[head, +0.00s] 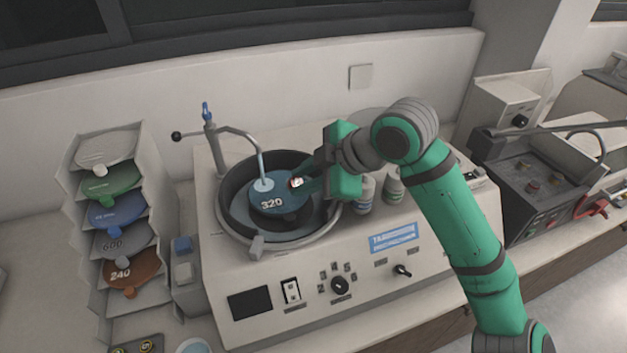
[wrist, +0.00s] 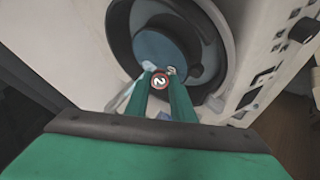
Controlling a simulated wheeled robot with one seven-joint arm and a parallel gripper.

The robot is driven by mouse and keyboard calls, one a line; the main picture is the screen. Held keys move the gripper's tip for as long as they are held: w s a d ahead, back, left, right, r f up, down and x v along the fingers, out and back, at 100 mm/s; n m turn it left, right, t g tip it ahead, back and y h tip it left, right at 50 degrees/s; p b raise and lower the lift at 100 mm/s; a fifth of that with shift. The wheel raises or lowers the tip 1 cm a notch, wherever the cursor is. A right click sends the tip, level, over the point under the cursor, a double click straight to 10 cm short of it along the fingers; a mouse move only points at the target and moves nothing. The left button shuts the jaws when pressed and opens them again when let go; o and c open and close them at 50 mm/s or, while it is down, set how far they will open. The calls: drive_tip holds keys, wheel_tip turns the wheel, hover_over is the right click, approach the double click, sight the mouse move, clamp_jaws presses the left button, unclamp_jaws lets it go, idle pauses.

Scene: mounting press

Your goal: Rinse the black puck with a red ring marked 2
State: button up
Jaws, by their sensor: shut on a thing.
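The black puck with a red ring marked 2 (wrist: 159,80) is between my gripper's (wrist: 160,82) fingertips in the wrist view, its number facing the camera. My gripper (head: 300,182) is shut on it. In the head view the puck (head: 296,183) shows small over the blue disc marked 320 (head: 277,204) in the round basin (head: 232,226). I cannot tell whether it touches the disc. The curved tap (head: 238,131) reaches over the basin, and a pale blue stream (head: 262,166) comes down from its spout onto the disc. The puck is just right of this stream.
A rack (head: 92,260) of coloured discs stands left of the machine. Two bottles (head: 364,194) stand right of the basin. A dark holder with numbered pucks (head: 137,344) and a pale round dish (head: 195,346) are at the front left. A grey press (head: 540,185) stands at the right.

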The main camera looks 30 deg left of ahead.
sight(288, 180)
drive_tip(key=shift+w+a+f, duration=0.15)
drive_tip(key=shift+a+f, duration=0.2)
drive_tip(key=shift+a, duration=1.1)
drive_tip(key=shift+w+a+f, duration=0.2)
drive_tip(key=shift+a+f, duration=0.2)
drive_tip(key=shift+a, duration=1.05)
drive_tip(key=shift+w+a+f, duration=0.15)
drive_tip(key=shift+a+f, duration=0.2)
drive_tip(key=shift+a, duration=1.1)
drive_tip(key=shift+d+r, duration=0.15)
drive_tip(key=shift+d, duration=0.85)
drive_tip(key=shift+s+d+r, duration=0.15)
drive_tip(key=shift+s+d, duration=0.15)
drive_tip(key=shift+d, duration=0.5)
drive_tip(key=shift+s+d+r, duration=0.15)
drive_tip(key=shift+s+d, duration=0.1)
drive_tip(key=shift+d, duration=0.5)
drive_tip(key=shift+s+d+r, duration=0.1)
drive_tip(key=shift+d+r, duration=0.05)
drive_tip(key=shift+d, duration=0.7)
drive_tip(key=shift+a+r+v, duration=0.15)
drive_tip(key=shift+v, duration=0.8)
drive_tip(key=shift+a+r+v, duration=0.15)
drive_tip(key=shift+v, duration=0.8)
drive_tip(key=shift+a+r+v, duration=0.1)
drive_tip(key=shift+a+v, duration=0.05)
drive_tip(key=shift+v, duration=0.8)
